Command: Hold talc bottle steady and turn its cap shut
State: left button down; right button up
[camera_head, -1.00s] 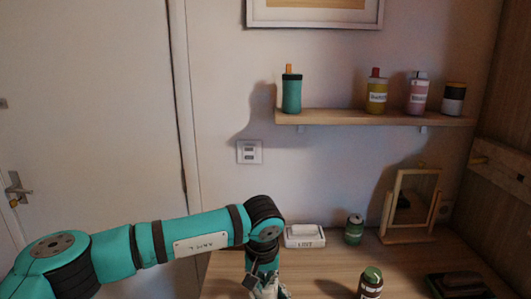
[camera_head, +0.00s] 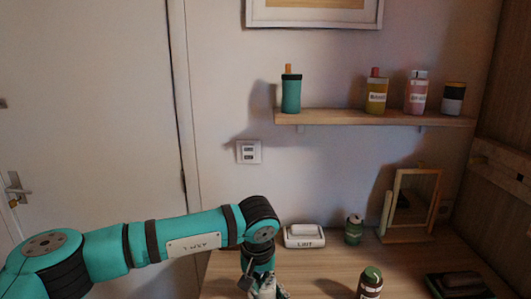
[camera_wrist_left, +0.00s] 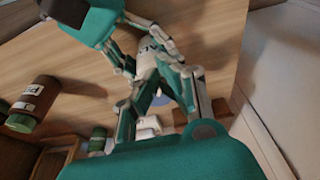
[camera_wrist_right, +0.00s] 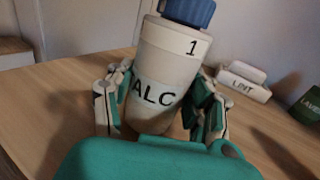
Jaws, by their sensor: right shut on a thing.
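The talc bottle (camera_wrist_right: 160,75) is white, with "ALC" readable on its side and a blue cap (camera_wrist_right: 188,12) at its top. In the right wrist view it stands between the fingers of my right gripper (camera_wrist_right: 160,112), which is shut on its body. In the left wrist view part of the white bottle (camera_wrist_left: 150,48) shows beyond my left gripper (camera_wrist_left: 158,98). Its fingers are spread apart, with a bluish patch, perhaps the cap, between them. In the head view my left gripper (camera_head: 266,288) is low at the bottom edge; the bottle is hardly visible there.
On the wooden table are a white "LINT" box (camera_head: 304,236), a green container (camera_head: 353,230), a standing mirror (camera_head: 413,203), a brown bottle with a green cap (camera_head: 370,284) and a dark object (camera_head: 458,284). A wall shelf (camera_head: 370,117) holds several bottles.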

pick_arm(q)
jog(key=v, duration=0.2)
jog(key=w+v, duration=0.1)
jog(key=v, duration=0.2)
jog(key=shift+r, duration=0.5)
jog(key=shift+d, duration=0.1)
jog(key=shift+g, duration=0.3)
jog(key=shift+d+f, duration=0.25)
jog(key=shift+f, duration=0.75)
jog(key=shift+d+f, duration=0.3)
jog(key=shift+f, duration=0.7)
jog(key=shift+d+f, duration=0.25)
jog(key=shift+f, duration=0.7)
jog(key=shift+w, duration=0.1)
jog(key=shift+a, duration=0.65)
